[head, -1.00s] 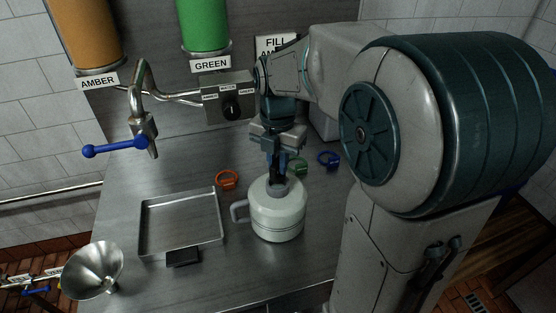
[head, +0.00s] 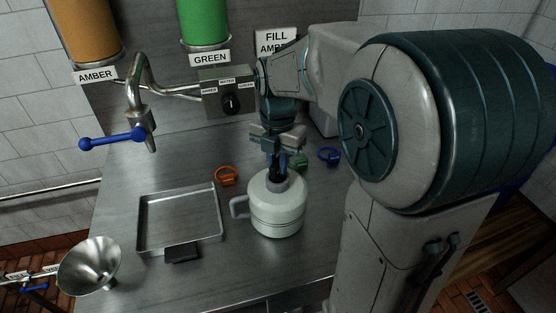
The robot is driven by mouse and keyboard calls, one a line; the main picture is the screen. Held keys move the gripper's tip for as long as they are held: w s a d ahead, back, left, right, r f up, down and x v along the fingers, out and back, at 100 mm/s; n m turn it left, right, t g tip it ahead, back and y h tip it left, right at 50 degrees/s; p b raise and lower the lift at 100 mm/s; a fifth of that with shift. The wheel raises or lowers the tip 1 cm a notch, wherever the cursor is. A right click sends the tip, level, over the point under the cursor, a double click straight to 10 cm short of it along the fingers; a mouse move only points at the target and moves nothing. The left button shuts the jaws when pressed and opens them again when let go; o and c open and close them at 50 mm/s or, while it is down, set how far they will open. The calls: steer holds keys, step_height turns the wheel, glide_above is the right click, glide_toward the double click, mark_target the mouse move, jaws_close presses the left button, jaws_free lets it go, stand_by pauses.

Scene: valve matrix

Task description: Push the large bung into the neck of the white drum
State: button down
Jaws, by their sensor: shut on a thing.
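The white drum (head: 277,211) stands upright on the steel bench, with a side handle at its left. Its grey neck (head: 277,185) points up. My gripper (head: 274,179) points straight down right over the neck, its fingertips at the mouth. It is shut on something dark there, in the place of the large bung. The bung itself is mostly hidden by the fingers and the neck, and I cannot tell how deep it sits.
An orange ring tag (head: 227,175), a green one (head: 300,161) and a blue one (head: 329,155) lie behind the drum. A shallow metal tray (head: 180,219) is to its left, a funnel (head: 90,266) farther left. A blue-handled tap (head: 141,136) hangs above the tray.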

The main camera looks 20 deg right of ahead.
steer(key=shift+f+b, duration=0.65)
steer(key=shift+f, duration=0.25)
steer(key=c, duration=1.3)
jaws_free()
steer(key=shift+r, duration=0.1)
step_height(320, 180, up, 14)
steer(key=s+f+m+t, duration=0.3)
steer(key=s+f+m, duration=1)
steer(key=m, duration=1.3)
steer(key=shift+s+f, duration=0.35)
steer(key=shift+s, duration=0.3)
